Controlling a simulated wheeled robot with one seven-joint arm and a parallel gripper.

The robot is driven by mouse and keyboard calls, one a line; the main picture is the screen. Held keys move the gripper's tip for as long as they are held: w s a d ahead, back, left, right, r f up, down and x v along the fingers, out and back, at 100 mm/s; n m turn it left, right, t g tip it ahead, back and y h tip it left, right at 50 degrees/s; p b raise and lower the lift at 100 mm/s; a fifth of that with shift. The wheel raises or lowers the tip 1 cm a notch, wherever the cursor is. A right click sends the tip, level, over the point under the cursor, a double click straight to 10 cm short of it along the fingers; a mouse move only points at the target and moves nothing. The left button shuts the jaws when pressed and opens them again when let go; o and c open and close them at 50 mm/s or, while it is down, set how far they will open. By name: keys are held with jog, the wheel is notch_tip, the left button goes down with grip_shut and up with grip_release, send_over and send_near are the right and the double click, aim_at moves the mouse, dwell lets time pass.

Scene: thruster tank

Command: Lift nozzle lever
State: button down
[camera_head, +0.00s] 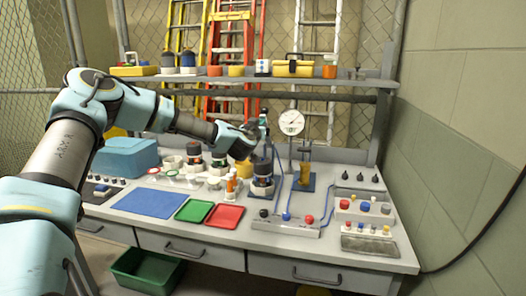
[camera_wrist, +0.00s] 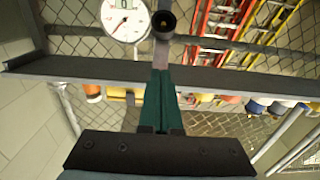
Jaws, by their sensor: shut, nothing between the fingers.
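My gripper (camera_head: 262,122) is at the end of my outstretched arm, above a dark cylindrical tank unit (camera_head: 262,180) on the bench. In the wrist view the green fingers of my gripper (camera_wrist: 159,76) are together with nothing between them. A dark round nozzle-like end (camera_wrist: 163,22) with a hole shows just beyond the fingertips, with a narrow grey piece below it in line with the fingers. I cannot tell whether this piece is the lever or whether the fingers touch it. My wrist hides part of the tank unit's top in the head view.
A dial gauge (camera_head: 291,122) stands right of the tank unit and shows close by in the wrist view (camera_wrist: 125,18). A shelf (camera_head: 350,82) crosses behind. A control box (camera_head: 285,227), trays and small bottles crowd the bench. A blue mat (camera_head: 149,202) lies bare.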

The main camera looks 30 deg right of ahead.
aim_at(264, 108)
jog(key=shift+w+d+r, duration=1.4)
jog(key=shift+w, duration=0.1)
jog(key=shift+w+d+r, duration=0.3)
jog(key=shift+w+d, duration=0.35)
jog(key=shift+w, duration=0.05)
jog(key=shift+w+d+r, duration=0.3)
jog(key=shift+w+d, duration=0.35)
jog(key=x, duration=0.3)
jog(key=shift+w+r, duration=0.1)
jog(key=shift+r, duration=0.15)
jog(key=b+v, duration=0.3)
jog(key=v, duration=0.3)
jog(key=shift+f, duration=0.1)
jog(key=shift+s+a, duration=0.35)
jog(key=shift+s, duration=0.05)
